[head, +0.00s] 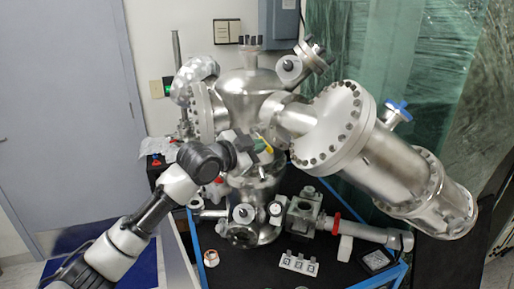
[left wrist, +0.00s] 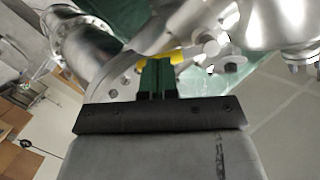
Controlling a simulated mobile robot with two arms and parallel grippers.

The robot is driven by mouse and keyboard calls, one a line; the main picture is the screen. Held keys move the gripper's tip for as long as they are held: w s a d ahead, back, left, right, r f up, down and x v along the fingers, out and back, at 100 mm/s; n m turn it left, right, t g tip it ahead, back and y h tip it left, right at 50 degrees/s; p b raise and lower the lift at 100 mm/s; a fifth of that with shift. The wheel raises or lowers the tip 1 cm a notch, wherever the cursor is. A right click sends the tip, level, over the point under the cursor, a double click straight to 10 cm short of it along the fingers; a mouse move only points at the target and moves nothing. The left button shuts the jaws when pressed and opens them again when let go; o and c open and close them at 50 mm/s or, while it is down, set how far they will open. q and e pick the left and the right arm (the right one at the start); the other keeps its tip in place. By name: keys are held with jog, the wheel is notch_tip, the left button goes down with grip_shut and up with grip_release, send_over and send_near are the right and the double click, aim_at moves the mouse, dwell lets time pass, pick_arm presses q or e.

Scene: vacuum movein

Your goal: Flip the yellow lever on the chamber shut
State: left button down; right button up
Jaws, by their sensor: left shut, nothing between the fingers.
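The steel vacuum chamber (head: 248,92) stands in the middle of the head view. The yellow lever (head: 262,143) shows only as a small patch on its front, largely covered by my left gripper (head: 268,148). In the left wrist view the yellow lever (left wrist: 172,56) lies just beyond the green fingertips of my left gripper (left wrist: 157,64). These fingers are together with nothing between them. I cannot tell whether the tips touch the lever. Most of the lever and its pivot are hidden. My right gripper is not in view.
A large flanged steel cylinder (head: 385,165) slants off to the right of the chamber. The black table (head: 225,272) with a blue edge holds small fittings and a white block (head: 299,263). A grey door (head: 65,100) is at the left.

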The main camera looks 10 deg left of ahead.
pick_arm(q)
jog(key=shift+w+a+f+m+t+b, duration=0.2)
jog(key=shift+f+m+b, duration=0.2)
jog(key=shift+m, duration=0.45)
jog(key=shift+w+a+f+m+t+b, duration=0.1)
jog(key=shift+a+f+m+t+b, duration=0.15)
jog(key=shift+f+m, duration=0.45)
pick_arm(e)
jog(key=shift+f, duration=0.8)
pick_arm(q)
jog(key=shift+w+a+f+m+t+y, duration=0.15)
jog(key=shift+m, duration=0.55)
jog(key=shift+w+a+f+m+t+y, duration=0.1)
jog(key=shift+a+f+m+t, duration=0.1)
jog(key=shift+m, duration=0.45)
jog(key=shift+w+a+f+m+t+y, duration=0.1)
jog(key=shift+w+a+f+m+y, duration=0.05)
jog(key=shift+m, duration=0.55)
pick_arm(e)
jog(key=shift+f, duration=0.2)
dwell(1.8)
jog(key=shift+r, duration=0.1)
